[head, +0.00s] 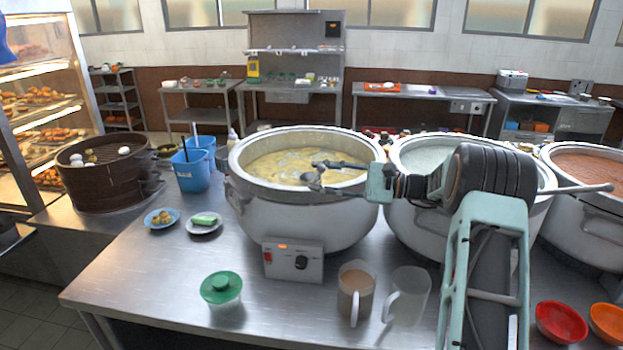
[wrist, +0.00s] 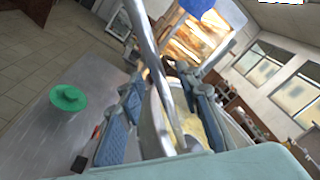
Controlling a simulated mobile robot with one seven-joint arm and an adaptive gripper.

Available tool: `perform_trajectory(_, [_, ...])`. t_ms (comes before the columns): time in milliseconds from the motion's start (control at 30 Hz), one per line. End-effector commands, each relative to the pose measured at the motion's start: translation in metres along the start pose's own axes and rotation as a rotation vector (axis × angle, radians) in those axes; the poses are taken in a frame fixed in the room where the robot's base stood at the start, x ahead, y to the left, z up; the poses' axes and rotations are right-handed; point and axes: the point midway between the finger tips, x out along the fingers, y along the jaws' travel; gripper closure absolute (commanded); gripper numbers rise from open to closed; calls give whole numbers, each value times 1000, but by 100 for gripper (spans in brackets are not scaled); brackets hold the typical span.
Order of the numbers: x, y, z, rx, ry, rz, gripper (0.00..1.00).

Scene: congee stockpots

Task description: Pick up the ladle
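The ladle (wrist: 146,42) shows in the wrist view as a long grey metal rod. It runs down from the top edge, between my fingers, towards the yellow congee. My gripper (head: 312,174) is over the left stockpot (head: 300,215) in the head view, fingers pointing left. In the wrist view my gripper (wrist: 160,78) has its fingers spread on both sides of the rod, with gaps visible, so it looks open. The ladle's lower end is hard to make out. In the head view I cannot clearly tell the ladle from my fingers.
A middle stockpot (head: 420,215) and a right stockpot (head: 590,215) stand beside it; a thin rod (head: 585,188) shows right of my arm. A green-lidded container (head: 221,288), a tan mug (head: 355,290) and a clear jug (head: 408,295) stand in front.

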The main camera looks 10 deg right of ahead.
Motion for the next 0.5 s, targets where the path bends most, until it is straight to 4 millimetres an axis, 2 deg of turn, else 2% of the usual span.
perform_trajectory(133, [14,0,1,-1,1,1,68])
perform_trajectory(367, [14,0,0,-2,2,0,68])
perform_trajectory(500, [14,0,0,-2,2,0,83])
